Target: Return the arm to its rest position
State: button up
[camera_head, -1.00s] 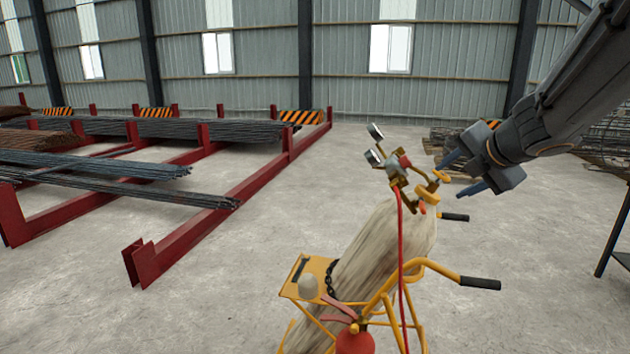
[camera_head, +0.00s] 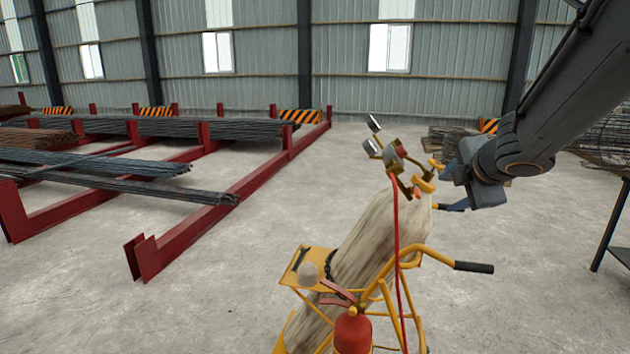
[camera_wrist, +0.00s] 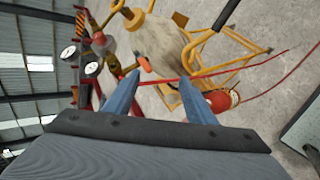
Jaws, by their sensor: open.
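My arm (camera_head: 570,105) reaches in from the upper right in the head view. My gripper (camera_head: 442,190) points left at the top of a leaning gas cylinder (camera_head: 375,245) on a yellow cart (camera_head: 435,258). Its jaws are open, with the lower finger overlapping the spot of the cart's far handle grip. I cannot tell whether it touches the cart. In the wrist view my gripper (camera_wrist: 160,82) has both fingers apart with nothing held between them. The brass valve and regulator (camera_head: 405,168) stand just left of the fingers.
A red hose (camera_head: 396,250) hangs from the regulator. A fire extinguisher (camera_head: 352,334) is on the cart. A dark table frame (camera_head: 612,228) stands at right. Red racks (camera_head: 215,205) with rebar fill the left. Open floor lies between and behind.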

jog(key=s+a+f+m+g+b, duration=0.3)
jog(key=s+f+m, duration=0.3)
jog(key=f, duration=0.3)
jog(key=s+a+f+m+g+b, duration=0.2)
jog(key=s+a+f+m+g, duration=0.1)
jog(key=s+f+m, duration=0.4)
jog(key=s+a+f+m+g+b, duration=0.3)
jog(key=s+a+f+m, duration=0.2)
jog(key=f, duration=0.7)
jog(key=shift+s+f+m+b, duration=0.3)
jog(key=shift+s+m+b, duration=0.05)
jog(key=shift+s+m, duration=0.4)
